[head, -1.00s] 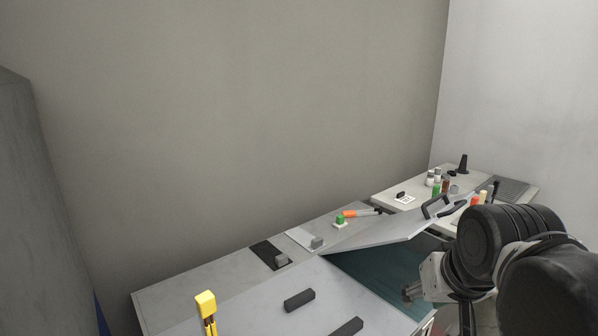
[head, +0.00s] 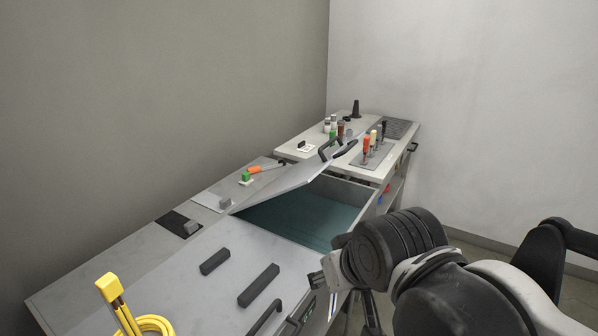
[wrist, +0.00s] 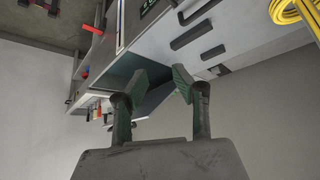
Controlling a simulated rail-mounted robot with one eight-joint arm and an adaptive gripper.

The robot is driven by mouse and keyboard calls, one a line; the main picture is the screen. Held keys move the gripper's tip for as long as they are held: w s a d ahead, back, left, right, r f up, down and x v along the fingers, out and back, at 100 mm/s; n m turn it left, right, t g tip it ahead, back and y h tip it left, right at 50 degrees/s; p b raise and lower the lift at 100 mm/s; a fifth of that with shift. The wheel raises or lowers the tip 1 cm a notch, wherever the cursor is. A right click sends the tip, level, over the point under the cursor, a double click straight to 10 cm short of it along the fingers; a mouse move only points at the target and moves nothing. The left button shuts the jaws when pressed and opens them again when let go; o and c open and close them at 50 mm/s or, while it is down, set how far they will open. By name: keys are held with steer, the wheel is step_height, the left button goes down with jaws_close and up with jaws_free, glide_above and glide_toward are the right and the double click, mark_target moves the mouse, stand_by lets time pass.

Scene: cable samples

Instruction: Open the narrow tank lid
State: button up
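The narrow tank lid (head: 290,189) is a grey panel that stands tilted up over an opening, with a dark handle (head: 330,150) on its raised edge. The tank (head: 316,217) below shows a teal interior. My gripper (head: 318,282) is at the front side of the tank, low and to the right of the bench top, apart from the lid handle. In the wrist view my gripper (wrist: 155,80) has its two fingers spread with nothing between them. The raised lid (wrist: 152,103) shows beyond the fingers there.
A wider lid (head: 225,265) with dark blocks and a handle lies flat at the front. A yellow cable coil (head: 150,325) is at its near end. Bottles (head: 333,125) and upright tools (head: 372,140) stand on the far table.

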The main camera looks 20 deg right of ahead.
steer(key=shift+w+r, duration=0.15)
steer(key=shift+r, duration=0.05)
steer(key=shift+c, duration=1.3)
steer(key=w+r+m, duration=0.1)
steer(key=w+m, duration=0.1)
steer(key=w+d+r+m, duration=0.1)
steer(key=m, duration=0.1)
steer(key=w+r+m+g+p, duration=0.1)
steer(key=w+m, duration=0.1)
steer(key=m, duration=0.1)
steer(key=shift+w+d+y, duration=0.3)
steer(key=shift+d, duration=0.1)
jaws_close()
steer(key=w+d+m+y+p, duration=0.2)
steer(key=w+d+m, duration=0.5)
steer(key=w+m, duration=0.35)
steer(key=w+d+m+y+p, duration=0.1)
steer(key=w+d+m+y, duration=0.1)
steer(key=w+d+m, duration=0.65)
steer(key=w+a+f+m+p, duration=0.2)
steer(key=w+a+f, duration=0.2)
steer(key=w+a, duration=0.2)
steer(key=shift+w+a+g, duration=0.25)
steer(key=shift+a+g, duration=0.05)
steer(key=shift+a, duration=0.1)
